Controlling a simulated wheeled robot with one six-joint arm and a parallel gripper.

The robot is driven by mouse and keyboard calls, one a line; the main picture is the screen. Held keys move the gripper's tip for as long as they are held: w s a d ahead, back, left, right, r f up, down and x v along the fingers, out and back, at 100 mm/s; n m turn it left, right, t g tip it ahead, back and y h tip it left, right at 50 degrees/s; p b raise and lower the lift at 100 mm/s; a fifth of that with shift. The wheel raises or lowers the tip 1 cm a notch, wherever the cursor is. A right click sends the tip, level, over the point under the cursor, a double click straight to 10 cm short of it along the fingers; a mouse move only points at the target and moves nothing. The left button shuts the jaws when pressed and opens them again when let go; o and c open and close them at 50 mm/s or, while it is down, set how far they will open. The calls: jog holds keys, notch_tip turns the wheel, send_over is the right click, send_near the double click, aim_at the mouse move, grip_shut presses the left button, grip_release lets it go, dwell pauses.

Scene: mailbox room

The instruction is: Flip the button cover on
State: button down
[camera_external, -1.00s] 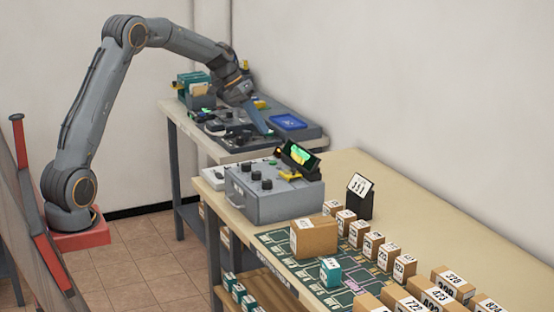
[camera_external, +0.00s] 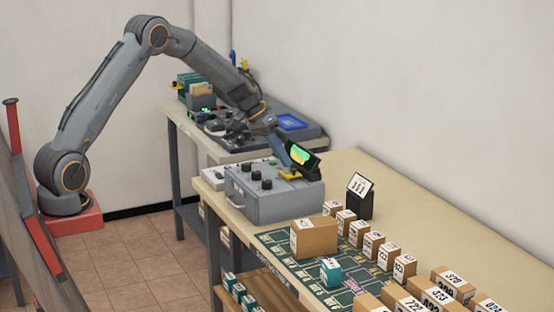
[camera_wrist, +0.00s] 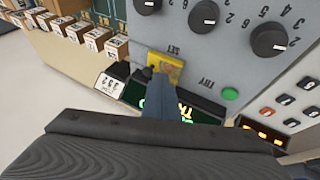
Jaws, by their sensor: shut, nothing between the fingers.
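A grey control box (camera_external: 262,205) stands on the near bench, with black knobs on top. The yellow button cover (camera_external: 290,175) is at its far right side, by the display. In the wrist view the yellow cover (camera_wrist: 168,66) sits on the panel near the label "SET". The cover's exact tilt is unclear.
A tilted display (camera_external: 302,154) with green text stands at the box's edge, close to my gripper. A green button (camera_wrist: 230,93) and knobs (camera_wrist: 268,38) are near the cover. Cardboard boxes (camera_external: 314,238) and a number stand (camera_external: 360,196) occupy the bench. The bench's back right is clear.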

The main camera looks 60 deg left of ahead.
aim_at(291, 182)
jog(key=shift+d, duration=0.35)
jog(key=d+b, duration=0.1)
jog(key=d, duration=0.1)
jog(key=d+b, duration=0.1)
jog(key=d, duration=0.1)
jog(key=shift+d+f, duration=0.2)
jog(key=shift+d, duration=0.05)
jog(key=shift+d+r+b, duration=0.1)
jog(key=shift+d+b, duration=0.25)
jog(key=shift+d, duration=0.1)
jog(key=shift+a, duration=0.15)
jog(key=shift+a+r, duration=0.1)
jog(key=shift+a, duration=0.2)
jog(key=a, duration=0.1)
jog(key=a+r, duration=0.1)
jog(key=s+a+r+b, duration=0.1)
jog(key=shift+a, duration=0.35)
jog(key=b+v, duration=0.2)
jog(key=v, duration=0.6)
jog(key=shift+s+r, duration=0.15)
jog(key=shift+r, duration=0.2)
